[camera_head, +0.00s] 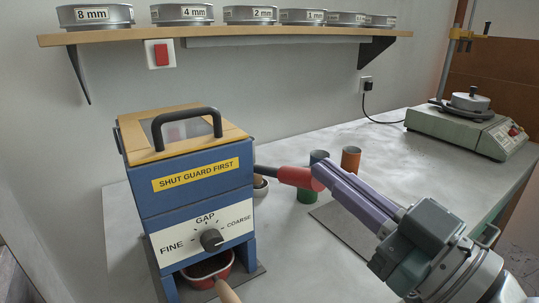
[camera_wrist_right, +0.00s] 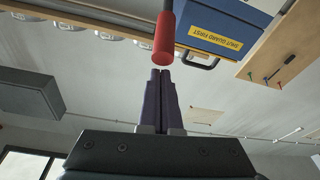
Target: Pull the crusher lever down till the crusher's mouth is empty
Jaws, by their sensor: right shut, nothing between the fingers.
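The crusher (camera_head: 190,190) is a blue box with a light wooden top frame, a clear guard with a black handle (camera_head: 187,124), and a GAP dial (camera_head: 211,240). The guard lies shut. What is in the crusher's mouth cannot be made out. The lever (camera_head: 293,176) sticks out from the crusher's right side, roughly level, with a red grip at its end; the grip also shows in the right wrist view (camera_wrist_right: 164,42). My right gripper (camera_head: 322,170) is shut and empty, fingertips at the grip's end, not around it. Whether they touch is unclear. My left gripper is not in view.
A red pan (camera_head: 208,270) sits under the crusher, with a wooden handle (camera_head: 228,292) in front. Coloured cups (camera_head: 350,160) and a grey mat (camera_head: 345,226) lie behind and beneath my right arm. A shelf (camera_head: 230,34) holds sieves; a green machine (camera_head: 465,128) stands back right.

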